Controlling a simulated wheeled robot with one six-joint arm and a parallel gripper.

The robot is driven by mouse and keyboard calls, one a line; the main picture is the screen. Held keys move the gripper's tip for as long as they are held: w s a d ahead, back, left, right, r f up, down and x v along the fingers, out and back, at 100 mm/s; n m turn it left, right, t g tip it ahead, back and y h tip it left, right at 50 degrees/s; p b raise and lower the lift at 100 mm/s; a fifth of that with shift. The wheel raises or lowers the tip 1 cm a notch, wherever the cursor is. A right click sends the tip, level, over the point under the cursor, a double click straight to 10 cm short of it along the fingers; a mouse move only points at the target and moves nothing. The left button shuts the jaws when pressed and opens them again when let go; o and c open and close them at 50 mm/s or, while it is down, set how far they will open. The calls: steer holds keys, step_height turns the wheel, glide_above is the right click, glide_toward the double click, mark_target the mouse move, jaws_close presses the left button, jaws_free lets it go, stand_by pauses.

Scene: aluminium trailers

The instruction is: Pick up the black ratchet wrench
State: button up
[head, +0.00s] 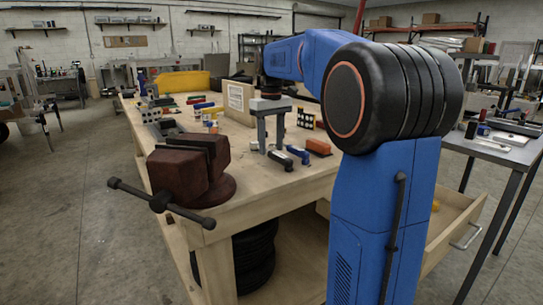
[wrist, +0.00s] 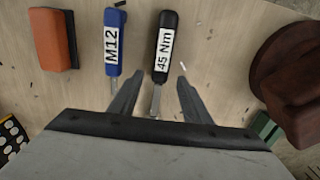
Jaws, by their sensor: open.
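The black ratchet wrench (wrist: 164,48) lies on the wooden workbench, with a white "45 Nm" label on its handle. Its metal shaft runs back between my fingers in the wrist view, and its far end is hidden by my gripper's body. My gripper (wrist: 160,76) is open, with one finger on each side of the wrench and a gap to both. In the head view, my gripper (head: 271,149) points down at the bench beside the black wrench (head: 281,160). I cannot tell how high the fingertips are above it.
A blue "M12" tool (wrist: 113,42) lies just left of the wrench, with an orange block (wrist: 53,38) farther left. A dark red vise (wrist: 296,85) stands at the right; it is at the bench's front corner (head: 190,172). A green block (wrist: 265,128) lies near it.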

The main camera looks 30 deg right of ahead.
mark_target(269, 155)
steer(key=shift+f, duration=1.4)
jaws_close()
steer(key=shift+r, duration=0.15)
